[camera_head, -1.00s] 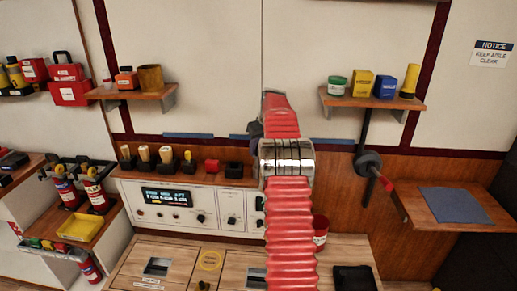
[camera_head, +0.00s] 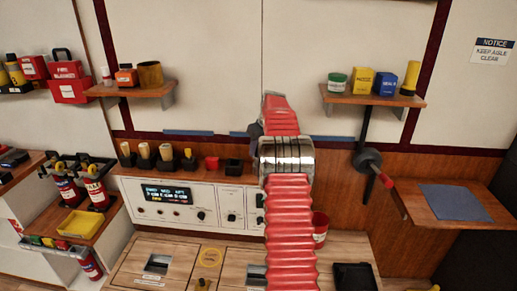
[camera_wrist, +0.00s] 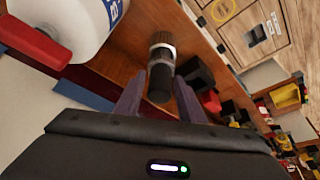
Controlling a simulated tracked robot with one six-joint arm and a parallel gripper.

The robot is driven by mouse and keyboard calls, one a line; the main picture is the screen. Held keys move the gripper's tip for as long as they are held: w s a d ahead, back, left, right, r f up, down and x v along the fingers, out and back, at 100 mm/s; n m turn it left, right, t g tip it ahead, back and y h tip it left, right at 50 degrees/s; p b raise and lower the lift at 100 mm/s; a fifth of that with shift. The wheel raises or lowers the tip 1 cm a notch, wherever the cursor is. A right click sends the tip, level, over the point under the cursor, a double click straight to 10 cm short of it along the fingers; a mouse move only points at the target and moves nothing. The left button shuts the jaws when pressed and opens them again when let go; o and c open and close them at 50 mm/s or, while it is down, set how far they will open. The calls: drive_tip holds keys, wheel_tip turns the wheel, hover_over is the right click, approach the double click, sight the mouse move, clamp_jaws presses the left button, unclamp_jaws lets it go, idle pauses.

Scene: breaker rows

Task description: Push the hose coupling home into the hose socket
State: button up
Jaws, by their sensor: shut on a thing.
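My gripper (camera_wrist: 157,84) shows in the wrist view, with one dark purplish finger on each side of a short black cylinder, which I take to be the hose coupling (camera_wrist: 160,82). It is shut on that cylinder. Silver and dark bands (camera_wrist: 162,50) stand at the cylinder's far end, against the brown wood. Whether these bands belong to the coupling or to the hose socket, and how deep the coupling sits, I cannot tell.
A white cylinder with blue lettering (camera_wrist: 95,22) and a red part (camera_wrist: 32,40) are close at the wrist view's upper left. In the head view, a control panel (camera_head: 215,205) is left of my arm, shelves (camera_head: 375,98) hang on the wall, and a red-handled fitting (camera_head: 368,161) is at right.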

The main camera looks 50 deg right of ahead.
drive_tip(key=shift+f, duration=1.55)
drive_tip(key=o, duration=1.3)
drive_tip(key=shift+f, duration=0.1)
drive_tip(key=v, duration=1.3)
drive_tip(key=shift+s+r, duration=0.2)
drive_tip(key=shift+r, duration=0.1)
